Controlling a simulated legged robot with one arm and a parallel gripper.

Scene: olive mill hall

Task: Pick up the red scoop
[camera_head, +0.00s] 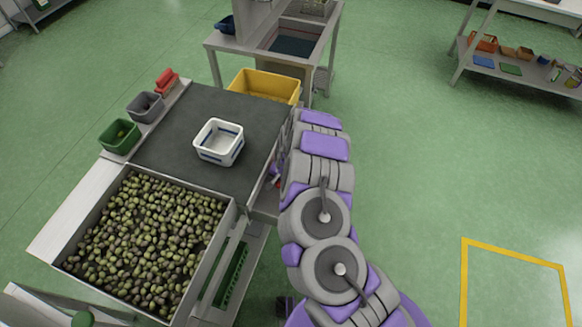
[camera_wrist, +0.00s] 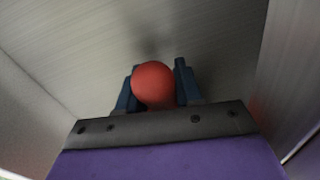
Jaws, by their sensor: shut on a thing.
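The red scoop (camera_wrist: 153,86) shows in the wrist view only as a rounded red end. My gripper (camera_wrist: 156,80) has its dark blue fingers on both sides of that end and is shut on it. The rest of the scoop is hidden behind the gripper's dark front edge or by the viewing angle. In the head view my arm mostly hides the gripper.
Grey metal walls (camera_wrist: 290,80) close in around the gripper in the wrist view. The dark belt (camera_head: 185,110) holds a white tub (camera_head: 219,160). A bin rim (camera_head: 230,218) surrounds olives. A yellow crate (camera_head: 240,82) stands behind. Open green floor (camera_head: 430,170) lies right.

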